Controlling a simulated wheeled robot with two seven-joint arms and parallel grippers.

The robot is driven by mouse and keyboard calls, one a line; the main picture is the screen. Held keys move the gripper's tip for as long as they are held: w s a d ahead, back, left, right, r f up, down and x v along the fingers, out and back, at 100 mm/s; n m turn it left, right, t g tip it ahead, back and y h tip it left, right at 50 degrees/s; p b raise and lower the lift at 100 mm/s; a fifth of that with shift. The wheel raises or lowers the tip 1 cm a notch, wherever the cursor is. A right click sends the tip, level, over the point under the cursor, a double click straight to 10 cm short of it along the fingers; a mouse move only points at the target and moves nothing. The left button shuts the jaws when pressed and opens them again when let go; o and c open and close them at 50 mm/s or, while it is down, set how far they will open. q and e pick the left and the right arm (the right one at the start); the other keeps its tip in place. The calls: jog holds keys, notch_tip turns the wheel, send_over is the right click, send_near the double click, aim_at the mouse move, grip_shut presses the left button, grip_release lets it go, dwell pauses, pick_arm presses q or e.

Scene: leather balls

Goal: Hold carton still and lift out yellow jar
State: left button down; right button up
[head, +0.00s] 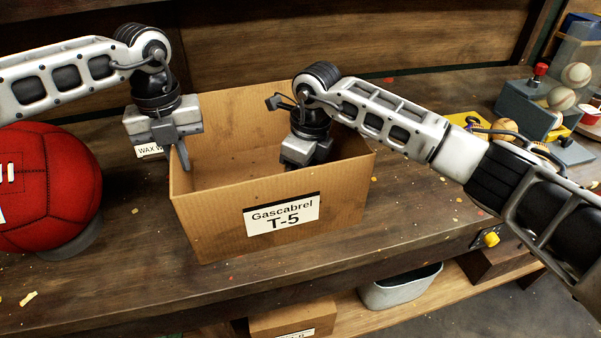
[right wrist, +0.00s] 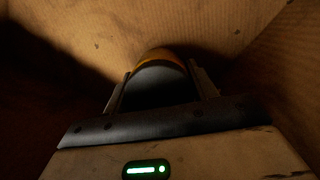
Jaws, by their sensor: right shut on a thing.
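The cardboard carton (head: 225,222), labelled "Gascabrel T-5", stands open-topped on the wooden bench. My left gripper (head: 182,160) is at the carton's left wall, with a finger showing at the rim; I cannot tell whether it is closed on the wall. My right gripper (head: 300,165) reaches down inside the carton. In the right wrist view my right gripper (right wrist: 162,90) is shut on the yellow jar (right wrist: 163,54), whose yellow edge shows beyond a dark, rounded surface between the fingers. The jar is hidden in the head view.
A red ball (head: 45,190) sits on a grey stand at the left. A grey box (head: 525,108) and several balls are at the back right. A grey bin (head: 402,288) is on the shelf below. Bench room in front of the carton is narrow.

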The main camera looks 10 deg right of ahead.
notch_tip(320, 180, up, 9)
jog(key=shift+r, duration=0.2)
pick_arm(q)
jog(key=c, duration=1.5)
grip_release()
jog(key=shift+c, duration=0.2)
jog(key=shift+r, duration=0.15)
